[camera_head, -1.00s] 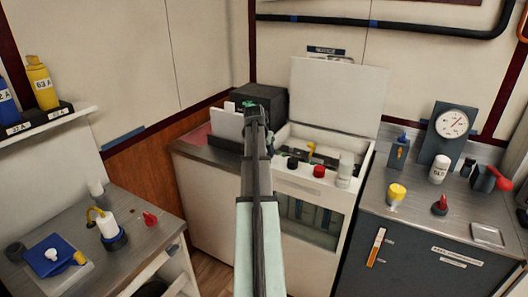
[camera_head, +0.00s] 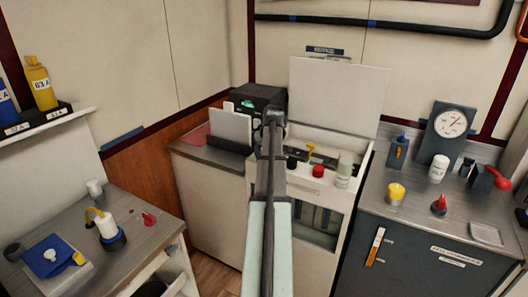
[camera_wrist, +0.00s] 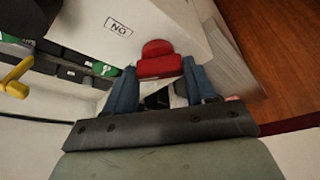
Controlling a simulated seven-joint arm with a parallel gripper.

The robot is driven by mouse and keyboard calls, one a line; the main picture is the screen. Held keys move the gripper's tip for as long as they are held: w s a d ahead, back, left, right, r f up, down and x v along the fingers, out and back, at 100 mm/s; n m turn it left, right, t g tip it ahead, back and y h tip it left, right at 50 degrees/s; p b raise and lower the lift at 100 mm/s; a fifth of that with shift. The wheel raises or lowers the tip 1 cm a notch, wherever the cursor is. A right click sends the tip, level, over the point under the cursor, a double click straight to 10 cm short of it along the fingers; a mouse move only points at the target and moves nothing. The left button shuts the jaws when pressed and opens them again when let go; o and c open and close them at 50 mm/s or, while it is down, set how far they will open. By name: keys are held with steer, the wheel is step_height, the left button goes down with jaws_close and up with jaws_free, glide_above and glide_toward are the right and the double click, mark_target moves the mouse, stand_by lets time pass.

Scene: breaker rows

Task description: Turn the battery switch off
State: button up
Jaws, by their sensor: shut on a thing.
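My gripper (camera_head: 273,116) is over the left end of the open white cabinet in the head view, where the arm hides what is between the fingers. In the wrist view, the two blue fingers of my gripper (camera_wrist: 160,82) are shut on a red handle (camera_wrist: 160,62), whose rounded top shows between the fingertips. A white surface with a label reading "NO" (camera_wrist: 118,27) lies beside the handle. No readable label marks the handle as the battery switch, and its on or off position cannot be told.
A yellow lever (camera_head: 311,148), a black knob (camera_head: 292,162) and a red knob (camera_head: 318,171) are on the cabinet (camera_head: 340,200). Its raised lid (camera_head: 338,95) stands behind. A black box (camera_head: 262,97) and a white upright card (camera_head: 230,125) are close left of my gripper.

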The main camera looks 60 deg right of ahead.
steer(key=n, duration=0.2)
steer(key=n+y, duration=0.1)
steer(key=n, duration=0.1)
steer(key=shift+d+t+y, duration=0.2)
steer(key=shift+t+y, duration=0.1)
steer(key=shift+t, duration=0.1)
steer(key=shift+n+y, duration=0.6)
steer(key=shift+n, duration=1)
steer(key=o, duration=1)
steer(key=shift+o, duration=0.2)
steer(key=v, duration=1.4)
steer(key=shift+s+f, duration=0.1)
